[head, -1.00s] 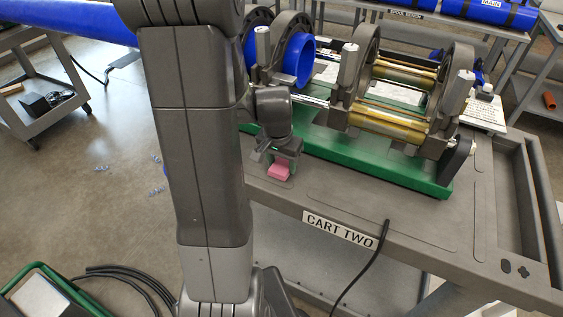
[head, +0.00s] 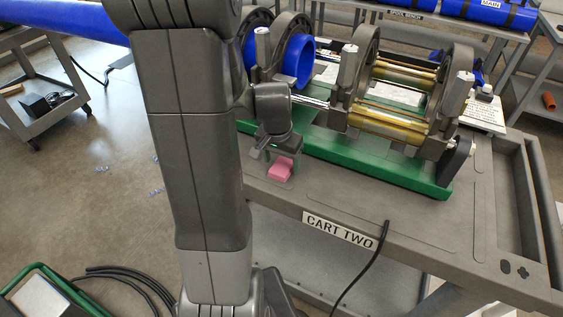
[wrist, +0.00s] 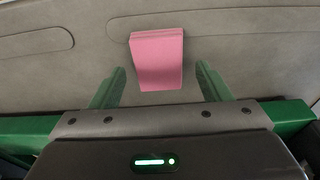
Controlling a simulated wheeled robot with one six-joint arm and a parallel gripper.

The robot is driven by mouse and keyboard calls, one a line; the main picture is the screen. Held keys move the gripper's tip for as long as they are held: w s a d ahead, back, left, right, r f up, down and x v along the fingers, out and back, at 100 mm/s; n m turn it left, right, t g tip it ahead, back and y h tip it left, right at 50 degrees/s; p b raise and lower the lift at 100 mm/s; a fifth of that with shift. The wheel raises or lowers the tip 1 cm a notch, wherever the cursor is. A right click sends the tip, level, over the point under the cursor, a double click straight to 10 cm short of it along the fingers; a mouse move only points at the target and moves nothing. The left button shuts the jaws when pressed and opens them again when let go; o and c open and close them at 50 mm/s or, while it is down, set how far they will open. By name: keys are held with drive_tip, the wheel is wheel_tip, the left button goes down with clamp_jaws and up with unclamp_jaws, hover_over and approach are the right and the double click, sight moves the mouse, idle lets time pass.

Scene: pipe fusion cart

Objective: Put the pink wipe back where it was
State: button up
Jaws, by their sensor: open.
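The pink wipe (head: 280,169) lies on the grey top of the cart marked CART TWO (head: 400,234), near its front edge and in front of the green base of the pipe machine. It looks like a small folded block. In the wrist view the wipe (wrist: 157,58) lies flat on the grey surface, ahead of and between my two green fingertips. My gripper (wrist: 160,84) is open, with a gap between each finger and the wipe. In the head view my gripper (head: 277,155) is just behind and above the wipe, partly hidden by its own wrist.
The green machine base (head: 385,174) with clamp rings and a blue pipe end (head: 300,62) stands close behind my gripper. A black cable (head: 362,262) hangs over the cart's front edge. The cart top right of the wipe is clear.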

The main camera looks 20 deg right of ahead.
sight(278, 171)
wheel_tip(278, 171, up, 10)
drive_tip(key=s+a, duration=0.1)
drive_tip(key=shift+a+r+p, duration=0.15)
drive_tip(key=shift+r+p, duration=0.1)
drive_tip(key=shift+p, duration=0.1)
drive_tip(key=f, duration=0.4)
drive_tip(key=d+f+b, duration=0.1)
drive_tip(key=f, duration=0.3)
drive_tip(key=w+f, duration=0.1)
drive_tip(key=f, duration=0.4)
drive_tip(key=shift+d+b, duration=0.2)
drive_tip(key=shift+b, duration=0.15)
drive_tip(key=shift+r+p, duration=0.45)
drive_tip(key=shift+r, duration=1.2)
